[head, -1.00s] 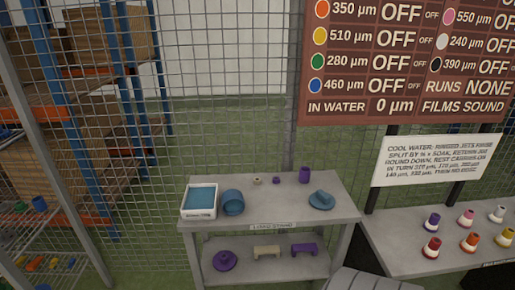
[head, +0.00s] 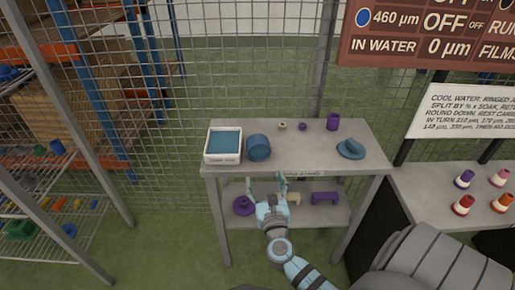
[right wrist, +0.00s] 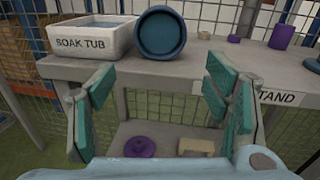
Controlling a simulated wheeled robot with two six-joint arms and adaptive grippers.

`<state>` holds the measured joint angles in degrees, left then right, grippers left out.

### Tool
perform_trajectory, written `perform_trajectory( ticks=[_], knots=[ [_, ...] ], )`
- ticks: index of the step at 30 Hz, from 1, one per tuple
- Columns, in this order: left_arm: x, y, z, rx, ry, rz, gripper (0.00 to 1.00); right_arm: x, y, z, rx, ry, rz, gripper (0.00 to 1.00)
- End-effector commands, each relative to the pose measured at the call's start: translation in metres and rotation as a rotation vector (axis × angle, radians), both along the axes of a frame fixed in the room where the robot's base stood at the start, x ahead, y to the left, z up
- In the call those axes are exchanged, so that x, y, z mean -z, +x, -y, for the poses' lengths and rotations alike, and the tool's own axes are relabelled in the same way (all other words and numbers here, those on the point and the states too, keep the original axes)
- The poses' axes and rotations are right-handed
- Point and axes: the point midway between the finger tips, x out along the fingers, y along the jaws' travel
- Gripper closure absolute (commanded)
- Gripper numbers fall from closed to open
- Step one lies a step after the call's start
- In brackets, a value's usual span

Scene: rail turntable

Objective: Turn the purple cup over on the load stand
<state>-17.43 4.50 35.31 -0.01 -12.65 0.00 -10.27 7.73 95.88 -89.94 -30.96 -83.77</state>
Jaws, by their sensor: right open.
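The purple cup (head: 333,121) stands at the back right of the load stand's top (head: 300,150). It also shows in the right wrist view (right wrist: 281,36), and I cannot tell which end is up. My right gripper (head: 266,186) is open and empty in front of the stand's front edge, left of its middle. The cup is beyond it, up and to the right, well apart. In the right wrist view the two teal-padded fingers (right wrist: 150,88) are spread wide with nothing between them. My left gripper is not in view.
On the top are a white soak tub (head: 223,145), a blue cup (head: 259,148) with its mouth facing me, a blue lidlike piece (head: 351,149) and two small rings. Wire mesh stands behind.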

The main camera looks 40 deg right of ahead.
Motion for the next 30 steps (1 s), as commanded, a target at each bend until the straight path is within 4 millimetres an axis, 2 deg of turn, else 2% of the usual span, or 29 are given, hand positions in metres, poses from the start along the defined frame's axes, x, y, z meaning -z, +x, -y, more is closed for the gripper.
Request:
perform_trajectory(
  ticks=[6,11,17,19,22,27,30],
  knots=[
    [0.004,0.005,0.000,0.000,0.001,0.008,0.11,-0.003,0.051,0.027,-0.002,-0.008,0.002,0.29],
    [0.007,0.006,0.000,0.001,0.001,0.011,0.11,-0.003,0.073,0.039,-0.004,-0.004,0.000,0.29],
    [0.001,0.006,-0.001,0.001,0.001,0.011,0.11,-0.021,0.101,0.056,-0.004,-0.003,0.001,0.29],
    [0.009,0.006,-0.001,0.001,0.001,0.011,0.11,-0.016,0.112,0.062,-0.004,-0.001,0.000,0.29],
    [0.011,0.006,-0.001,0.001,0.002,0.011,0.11,-0.016,0.119,0.066,-0.005,0.000,-0.002,0.29],
    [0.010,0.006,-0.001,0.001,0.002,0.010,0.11,-0.017,0.119,0.065,-0.006,0.000,-0.002,0.29],
    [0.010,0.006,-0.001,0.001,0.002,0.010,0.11,-0.017,0.119,0.065,-0.006,0.001,-0.001,0.45]
  ],
)
